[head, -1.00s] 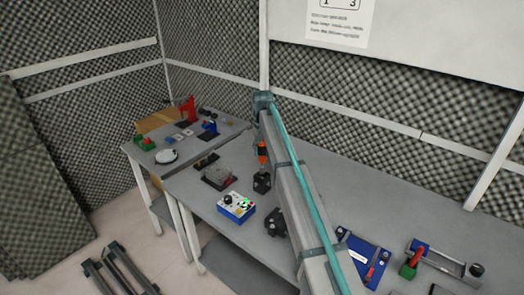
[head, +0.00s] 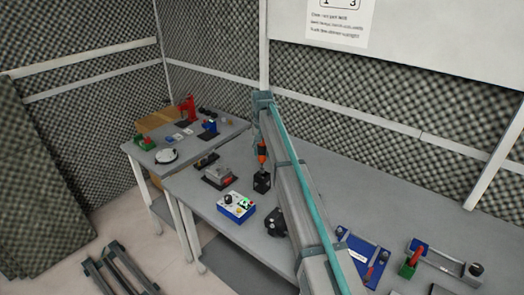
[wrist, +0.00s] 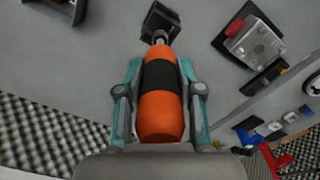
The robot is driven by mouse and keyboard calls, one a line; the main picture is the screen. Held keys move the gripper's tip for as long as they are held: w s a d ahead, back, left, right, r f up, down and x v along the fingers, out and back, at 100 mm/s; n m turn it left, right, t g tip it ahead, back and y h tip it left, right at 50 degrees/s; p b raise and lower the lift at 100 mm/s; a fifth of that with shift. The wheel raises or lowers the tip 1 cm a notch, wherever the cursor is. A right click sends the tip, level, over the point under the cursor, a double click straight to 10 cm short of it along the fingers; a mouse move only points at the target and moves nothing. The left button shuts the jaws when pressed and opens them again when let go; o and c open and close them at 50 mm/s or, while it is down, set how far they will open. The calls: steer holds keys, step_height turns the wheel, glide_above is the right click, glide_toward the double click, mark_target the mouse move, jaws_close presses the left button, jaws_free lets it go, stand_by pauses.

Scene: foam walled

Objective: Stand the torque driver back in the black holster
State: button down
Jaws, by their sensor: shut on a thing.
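The torque driver (wrist: 160,116) has an orange handle with a black band and a short metal shaft. My gripper (wrist: 160,75) is shut on its handle, one teal finger on each side. In the head view the driver (head: 262,152) hangs roughly upright below my gripper, which is partly hidden by my arm. The black holster (head: 262,184) is a small dark block standing on the bench directly under the driver. In the wrist view the holster (wrist: 159,19) lies beyond the shaft tip, which overlaps its near edge. I cannot tell whether the tip is inside it.
A blue box with a knob and green light (head: 237,207) stands in front of the holster. A grey fixture on a dark base (head: 219,176) is to the left. A black round part (head: 275,222) lies near my arm. Blue fixtures (head: 362,258) sit at right.

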mark_target(262, 169)
steer(key=shift+f+b, duration=1.2)
steer(key=shift+f, duration=3.45)
steer(key=c, duration=0.7)
jaws_free()
steer(key=shift+o, duration=0.2)
step_height(262, 169, up, 12)
steer(key=shift+r, duration=0.1)
